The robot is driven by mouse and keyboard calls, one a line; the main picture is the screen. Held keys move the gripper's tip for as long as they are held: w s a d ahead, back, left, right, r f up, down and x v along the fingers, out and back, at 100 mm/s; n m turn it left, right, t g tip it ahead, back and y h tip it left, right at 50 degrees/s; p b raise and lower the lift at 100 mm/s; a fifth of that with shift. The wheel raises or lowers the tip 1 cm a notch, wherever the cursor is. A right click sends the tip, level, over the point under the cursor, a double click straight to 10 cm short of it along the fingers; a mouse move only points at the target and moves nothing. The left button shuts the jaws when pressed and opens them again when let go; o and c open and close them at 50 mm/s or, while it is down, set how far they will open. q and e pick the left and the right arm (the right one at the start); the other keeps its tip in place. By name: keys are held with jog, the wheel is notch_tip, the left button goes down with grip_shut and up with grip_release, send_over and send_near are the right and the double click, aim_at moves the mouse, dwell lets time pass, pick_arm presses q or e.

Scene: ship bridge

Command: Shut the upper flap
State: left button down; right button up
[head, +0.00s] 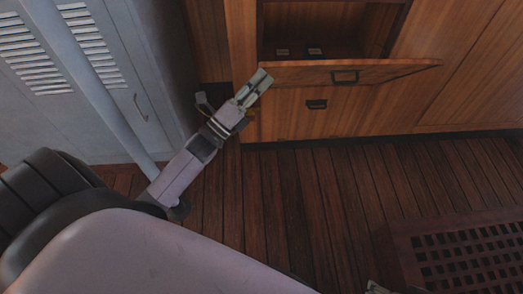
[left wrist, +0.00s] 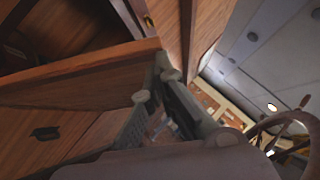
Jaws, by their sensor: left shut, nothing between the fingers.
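The upper flap (head: 350,72) is a wooden panel with a dark handle (head: 345,77). It stands open, tilted out from the wooden cabinet, and the compartment (head: 325,35) behind it shows. My left gripper (head: 263,80) is shut and empty, at the flap's left end. In the left wrist view the flap (left wrist: 75,80) runs in from the left, and its end is close beside my left fingertips (left wrist: 165,68); I cannot tell whether they touch. Only a small bit of what seems to be my right gripper (head: 376,288) shows at the bottom edge, its fingers unclear.
A closed lower panel with a dark handle (head: 316,104) is below the flap. Grey lockers (head: 130,85) stand at the left. A dark grated box (head: 460,250) is at the lower right. The plank floor (head: 320,190) between is clear. A ship's wheel (left wrist: 290,125) shows in the left wrist view.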

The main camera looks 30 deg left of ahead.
aim_at(260, 63)
pick_arm(q)
jog(key=shift+w+a+r+n+p, duration=0.3)
jog(key=shift+w+r+p, duration=0.15)
jog(key=shift+r, duration=0.2)
jog(key=shift+w+a+r+n+y+p, duration=0.5)
jog(key=shift+w+r+p, duration=0.3)
jog(key=shift+p, duration=0.3)
jog(key=shift+w+a+r+n+g+y+p, duration=0.55)
jog(key=shift+w+a+r+p, duration=0.25)
jog(key=shift+w+r+p, duration=0.3)
jog(key=w+a+r+p, duration=0.1)
jog(key=w+a+r, duration=0.2)
jog(key=w+a, duration=0.3)
jog(key=shift+w+r+n, duration=0.35)
jog(key=shift+w+n, duration=0.1)
jog(key=shift+w, duration=0.9)
pick_arm(e)
notch_tip(260, 63, down, 20)
jog(key=s+g, duration=0.1)
jog(key=shift+s+a, duration=0.35)
jog(key=shift+a, duration=0.05)
pick_arm(q)
jog(key=shift+d+f+g, duration=0.1)
jog(key=shift+g, duration=0.15)
pick_arm(e)
jog(key=shift+s+f, duration=0.1)
